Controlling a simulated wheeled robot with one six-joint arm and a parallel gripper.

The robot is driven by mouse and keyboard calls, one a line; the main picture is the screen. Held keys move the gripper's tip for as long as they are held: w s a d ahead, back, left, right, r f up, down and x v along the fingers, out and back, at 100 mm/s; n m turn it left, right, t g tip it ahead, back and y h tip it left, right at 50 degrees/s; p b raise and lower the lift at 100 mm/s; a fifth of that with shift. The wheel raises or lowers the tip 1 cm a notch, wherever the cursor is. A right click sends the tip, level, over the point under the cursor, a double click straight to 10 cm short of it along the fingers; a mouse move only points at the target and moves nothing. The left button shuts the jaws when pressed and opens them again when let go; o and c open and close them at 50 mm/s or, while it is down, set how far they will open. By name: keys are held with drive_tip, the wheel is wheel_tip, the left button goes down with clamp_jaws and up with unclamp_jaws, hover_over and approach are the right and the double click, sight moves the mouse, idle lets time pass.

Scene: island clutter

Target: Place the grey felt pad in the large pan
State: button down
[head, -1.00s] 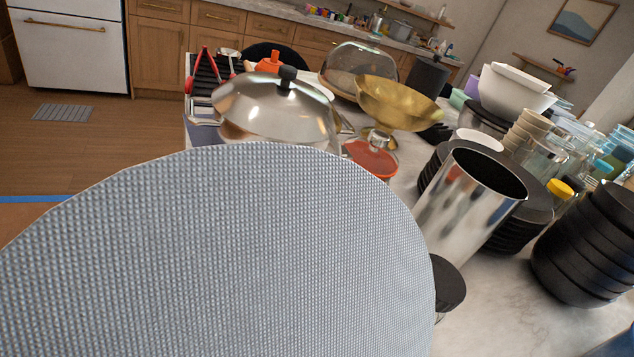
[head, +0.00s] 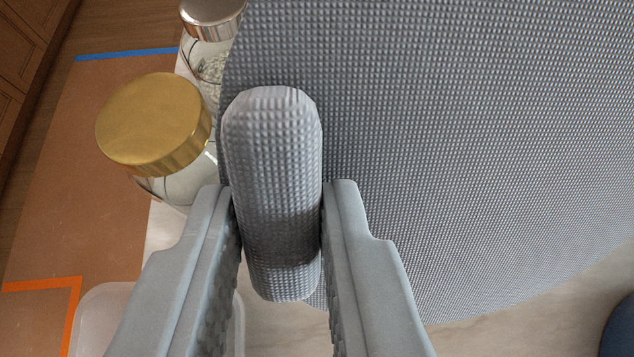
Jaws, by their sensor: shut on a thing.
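The grey felt pad (head: 470,130) is a broad disc with a dimpled weave. It fills the upper right of the head view, close to the camera, and hides much of what lies beyond. A thick rounded bar with the same weave stands out in front of the disc, between my fingers. My gripper (head: 280,200) is shut on this bar, one finger on each side. The large pan cannot be made out in this view.
A glass jar with a gold lid (head: 153,125) and one with a silver lid (head: 212,18) stand left of the pad. A translucent container (head: 105,315) is at lower left. Pale countertop (head: 530,312) shows below the pad. A dark blue thing (head: 620,330) is at the right edge.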

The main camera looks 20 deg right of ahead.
drive_tip(key=shift+f, duration=5)
drive_tip(key=c, duration=1.3)
unclamp_jaws()
drive_tip(key=shift+f, duration=0.1)
drive_tip(key=shift+o, duration=0.2)
drive_tip(key=v, duration=1.2)
drive_tip(key=shift+a, duration=0.15)
